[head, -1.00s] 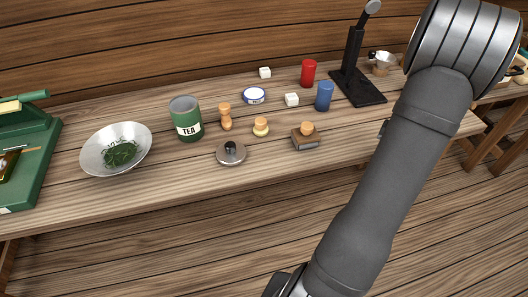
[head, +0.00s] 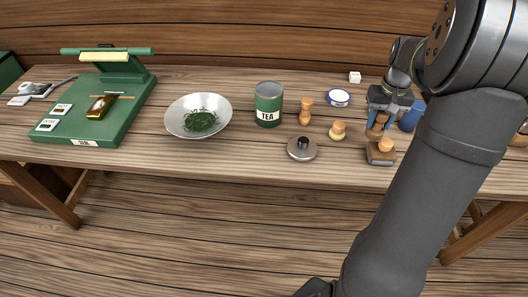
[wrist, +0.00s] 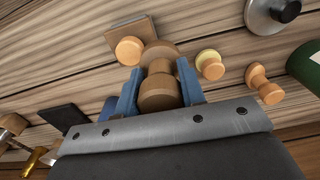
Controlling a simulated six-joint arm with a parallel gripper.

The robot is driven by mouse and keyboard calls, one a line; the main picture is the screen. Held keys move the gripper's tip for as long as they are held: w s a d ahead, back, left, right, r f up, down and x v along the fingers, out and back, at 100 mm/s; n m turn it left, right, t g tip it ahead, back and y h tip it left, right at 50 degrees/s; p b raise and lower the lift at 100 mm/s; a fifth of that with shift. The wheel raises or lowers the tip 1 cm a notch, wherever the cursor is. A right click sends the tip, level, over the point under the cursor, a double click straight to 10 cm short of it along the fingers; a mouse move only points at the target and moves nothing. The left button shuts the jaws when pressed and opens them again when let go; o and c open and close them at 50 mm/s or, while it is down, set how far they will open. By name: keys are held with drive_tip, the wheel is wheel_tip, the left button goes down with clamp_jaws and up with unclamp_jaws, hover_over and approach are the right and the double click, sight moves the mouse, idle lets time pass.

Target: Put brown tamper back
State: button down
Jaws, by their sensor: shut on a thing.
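My gripper (head: 378,122) is shut on the brown tamper (head: 376,129) at the right of the table in the head view. In the wrist view the brown tamper (wrist: 158,93) stands out between the two blue fingers of my gripper (wrist: 158,85), its darker end pointing away from the camera. Whether it touches the table is hard to tell. It is close to a dark block with a wooden knob (head: 381,153) and to the blue canister (head: 413,116). A lighter wooden tamper (head: 306,110) and a small knob with a pale base (head: 338,131) stand to its left.
A grey lid (head: 302,149), green TEA tin (head: 268,104), blue-and-white tin (head: 338,97) and white cube (head: 355,77) are nearby. A metal bowl of leaves (head: 184,124) and a green sealing machine (head: 105,128) stand farther left. Bare table lies between bowl and machine.

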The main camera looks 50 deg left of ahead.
drive_tip(key=s+a+r+n, duration=0.1)
drive_tip(key=s+a+n, duration=0.3)
drive_tip(key=s+a, duration=0.3)
drive_tip(key=s+a+n, duration=0.5)
drive_tip(key=s+a, duration=0.2)
drive_tip(key=s, duration=0.5)
drive_tip(key=shift+s+a+r, duration=0.2)
drive_tip(key=shift+s+r, duration=0.1)
drive_tip(key=shift+r, duration=0.1)
drive_tip(key=shift+s+a+f, duration=1.15)
drive_tip(key=shift+a+f, duration=0.4)
drive_tip(key=shift+f, duration=0.25)
drive_tip(key=shift+s+a+f, duration=1.1)
drive_tip(key=shift+a+f, duration=0.5)
drive_tip(key=shift+f, duration=0.15)
drive_tip(key=shift+s+a+f, duration=1.15)
drive_tip(key=shift+a+f, duration=0.4)
drive_tip(key=shift+f, duration=0.25)
